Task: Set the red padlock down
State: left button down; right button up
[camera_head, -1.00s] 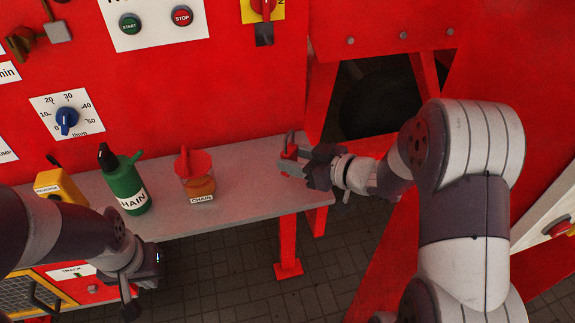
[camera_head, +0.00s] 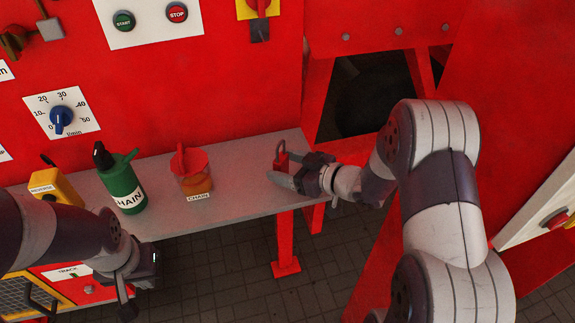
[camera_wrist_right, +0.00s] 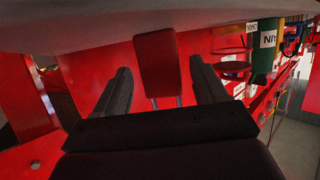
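The red padlock (camera_head: 281,162) is upright at the right end of the grey shelf (camera_head: 240,190), shackle up. It appears to rest on the shelf. In the right wrist view the padlock (camera_wrist_right: 158,62) is between the fingers of my right gripper (camera_wrist_right: 162,88), with a gap on each side. That gripper (camera_head: 287,172) is open around it, low over the shelf. My left gripper (camera_head: 135,285) is at the lower left, in front of the shelf and away from the padlock; its finger opening is not clear.
Shelf space between cup and padlock is clear. A red machine panel (camera_head: 225,90) rises behind.

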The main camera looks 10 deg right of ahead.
jog(key=shift+r, duration=0.3)
jog(key=v, duration=0.7)
jog(key=shift+d+f, duration=0.1)
jog(key=d+h, duration=0.1)
jog(key=w+d+m+h, duration=0.1)
jog(key=h, duration=0.1)
jog(key=w+d+f+m+h, duration=0.1)
jog(key=h, duration=0.1)
jog(key=shift+f, duration=0.1)
jog(key=m+g+h, duration=0.1)
jog(key=s+d+f+m+h, duration=0.1)
jog(key=h, duration=0.1)
jog(key=shift+s+d+f+g, duration=0.1)
jog(key=shift+s+d+g, duration=0.05)
jog(key=shift+s+g, duration=0.2)
jog(key=s+a+f+m+g+h, duration=0.1)
jog(key=s+a+m+g, duration=0.3)
jog(key=s+g, duration=0.4)
jog(key=s, duration=0.6)
jog(key=shift+s+a+f, duration=0.25)
jog(key=shift+s+f, duration=0.05)
